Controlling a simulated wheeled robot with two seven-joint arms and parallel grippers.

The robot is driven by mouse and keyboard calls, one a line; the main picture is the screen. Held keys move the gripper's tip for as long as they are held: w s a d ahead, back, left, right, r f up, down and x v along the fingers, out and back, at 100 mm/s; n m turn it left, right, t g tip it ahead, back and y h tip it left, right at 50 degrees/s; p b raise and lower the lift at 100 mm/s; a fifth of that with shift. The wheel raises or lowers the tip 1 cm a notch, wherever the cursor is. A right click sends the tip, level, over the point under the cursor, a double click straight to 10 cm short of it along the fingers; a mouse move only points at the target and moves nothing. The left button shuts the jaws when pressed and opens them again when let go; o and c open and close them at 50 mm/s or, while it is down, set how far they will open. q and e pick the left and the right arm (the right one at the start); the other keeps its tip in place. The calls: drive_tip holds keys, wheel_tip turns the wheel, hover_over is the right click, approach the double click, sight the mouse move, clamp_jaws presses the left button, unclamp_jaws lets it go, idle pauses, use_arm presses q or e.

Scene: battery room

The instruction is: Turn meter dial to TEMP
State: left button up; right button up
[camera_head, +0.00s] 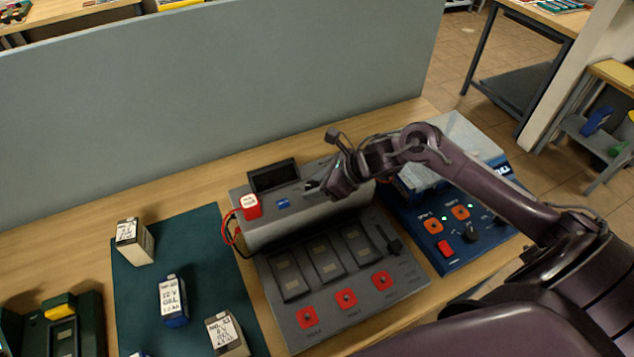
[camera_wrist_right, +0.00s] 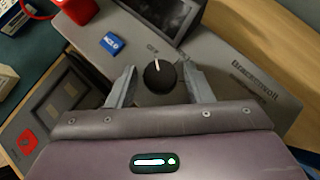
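The meter (camera_head: 285,222) is a grey unit with a tilted dark screen (camera_head: 273,176) on top, at the back of the grey charger panel. Its black dial (camera_wrist_right: 159,78) with a white pointer line shows in the right wrist view. The pointer aims toward the top of that picture, slightly left, near a small printed label too blurred to read. My right gripper (camera_head: 318,187) is over the meter's top; in the wrist view its two fingers (camera_wrist_right: 159,84) are open, one on each side of the dial, with gaps visible. The head view hides the dial behind the gripper. My left gripper is out of view.
A red block (camera_head: 250,206) and a blue tag (camera_head: 283,203) sit on the meter, left of the gripper. Several labelled batteries stand on the green mat (camera_head: 200,237). A blue charger (camera_head: 452,245) is at right, beneath my right arm. A grey partition (camera_head: 210,100) rises behind.

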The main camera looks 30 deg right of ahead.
drive_tip(key=c, duration=0.7)
